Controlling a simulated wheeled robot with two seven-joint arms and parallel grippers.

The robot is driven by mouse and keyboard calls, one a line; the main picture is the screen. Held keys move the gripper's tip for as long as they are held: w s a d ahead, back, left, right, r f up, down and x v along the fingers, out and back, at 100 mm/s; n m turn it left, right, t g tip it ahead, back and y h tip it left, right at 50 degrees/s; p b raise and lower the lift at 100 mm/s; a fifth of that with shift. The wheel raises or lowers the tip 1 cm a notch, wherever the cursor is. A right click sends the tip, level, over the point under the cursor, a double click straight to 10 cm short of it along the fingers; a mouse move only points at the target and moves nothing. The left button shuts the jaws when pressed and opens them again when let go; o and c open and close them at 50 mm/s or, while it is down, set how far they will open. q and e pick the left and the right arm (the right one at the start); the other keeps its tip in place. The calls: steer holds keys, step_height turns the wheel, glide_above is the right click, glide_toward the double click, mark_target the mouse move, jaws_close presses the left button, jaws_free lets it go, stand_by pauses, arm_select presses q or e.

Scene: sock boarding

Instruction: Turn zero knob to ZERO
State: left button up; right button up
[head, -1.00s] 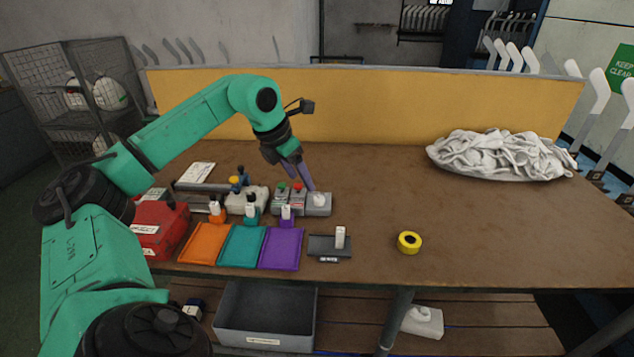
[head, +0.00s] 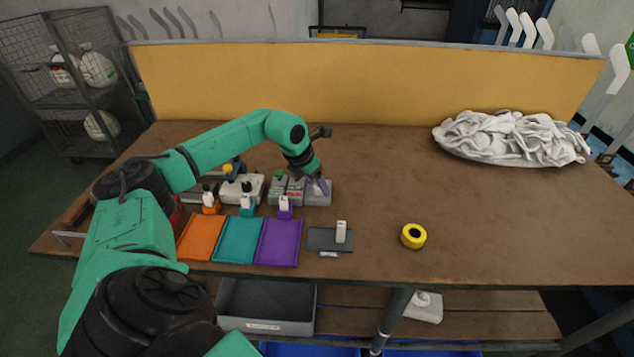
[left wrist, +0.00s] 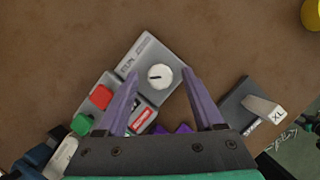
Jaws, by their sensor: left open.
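The zero knob (left wrist: 159,77) is a round white dial with a dark pointer mark, on a grey box (left wrist: 140,58) in the left wrist view. In the head view the grey box (head: 318,197) stands at the right end of a row of small devices, and my gripper hides most of the knob. My left gripper (left wrist: 158,75) is open, with its two purple fingers on either side of the knob in the left wrist view. In the head view the left gripper (head: 322,186) is right over the box. I cannot tell whether the fingers touch the knob. My right gripper is not in view.
Beside the box are a red button (left wrist: 101,97) and a green button (left wrist: 82,125). Orange (head: 202,237), teal (head: 239,240) and purple (head: 279,242) trays lie in front. A yellow tape roll (head: 413,236) and a white cloth pile (head: 510,137) lie to the right.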

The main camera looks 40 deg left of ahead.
arm_select(q)
steer(key=shift+f, duration=0.25)
jaws_close()
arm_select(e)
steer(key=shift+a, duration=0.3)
